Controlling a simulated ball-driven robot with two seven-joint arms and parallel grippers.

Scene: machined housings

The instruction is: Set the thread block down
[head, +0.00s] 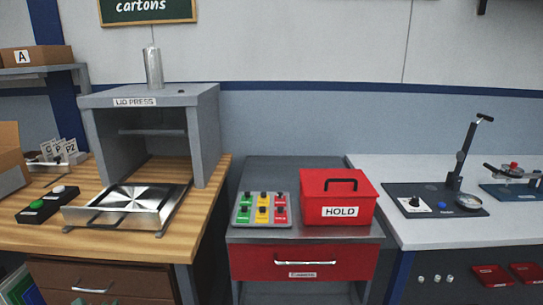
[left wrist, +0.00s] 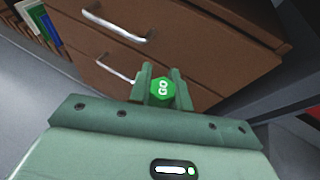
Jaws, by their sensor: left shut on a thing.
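My left gripper (left wrist: 162,82) is shut on a green piece (left wrist: 163,89) marked GO, the thread block, as the left wrist view shows. The block sits between the two fingers, and its far side is hidden. Behind it is the brown drawer front (left wrist: 100,50), with no surface seen directly under the block. There, a grey tray (head: 237,222) holds several green, yellow and red pieces on the grey bench, beside a red HOLD box (head: 330,212).
A lid press (head: 205,130) stands on the wooden bench (head: 195,235) at left, with a button box (head: 48,204) beside it. A gauge stand (head: 458,170) is on the right bench. Drawer handles (left wrist: 120,25) protrude behind the gripper. Bare grey bench top lies behind the tray.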

